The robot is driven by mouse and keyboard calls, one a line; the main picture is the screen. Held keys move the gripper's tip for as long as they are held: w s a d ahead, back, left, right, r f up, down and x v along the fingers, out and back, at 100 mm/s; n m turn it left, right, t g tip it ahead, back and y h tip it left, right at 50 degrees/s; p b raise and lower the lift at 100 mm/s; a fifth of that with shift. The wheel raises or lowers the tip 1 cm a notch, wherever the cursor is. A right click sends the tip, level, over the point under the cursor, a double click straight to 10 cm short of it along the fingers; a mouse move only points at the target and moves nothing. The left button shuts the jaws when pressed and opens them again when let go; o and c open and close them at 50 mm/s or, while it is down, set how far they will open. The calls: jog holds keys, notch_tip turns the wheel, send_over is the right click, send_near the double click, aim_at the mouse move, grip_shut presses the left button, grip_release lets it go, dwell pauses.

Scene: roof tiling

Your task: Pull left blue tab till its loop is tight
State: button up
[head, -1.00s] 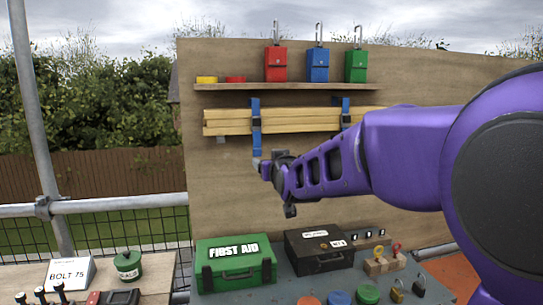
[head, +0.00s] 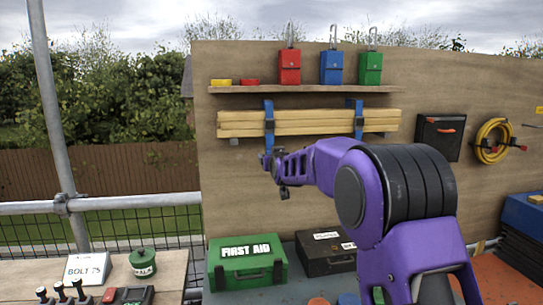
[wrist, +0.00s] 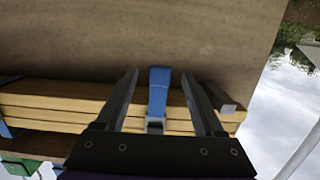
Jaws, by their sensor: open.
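The left blue tab (wrist: 160,76) hangs from a blue strap around a stack of wooden battens (head: 310,123) on the board. In the wrist view, which is turned upside down, the tab lies between the two fingers of my gripper (wrist: 160,79), with a gap on each side. The strap's buckle (wrist: 155,124) sits at the battens. My gripper (head: 266,160) is open at the lower end of the left strap (head: 269,118) in the head view and hides the tab's end. The right blue strap (head: 358,118) goes around the battens further right.
A shelf (head: 310,89) above the battens holds red, blue and green lock boxes. Below stand a green first aid case (head: 246,262) and a black case (head: 325,255). A yellow hose (head: 492,140) hangs at right. The board below the battens is bare.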

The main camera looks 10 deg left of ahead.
jog(key=shift+w, duration=0.2)
grip_shut()
dwell(0.3)
jog(key=shift+f, duration=0.1)
jog(key=shift+f+b, duration=2.55)
jog(key=shift+f, duration=0.35)
jog(key=shift+o, duration=2.3)
grip_release()
jog(key=shift+r, duration=0.15)
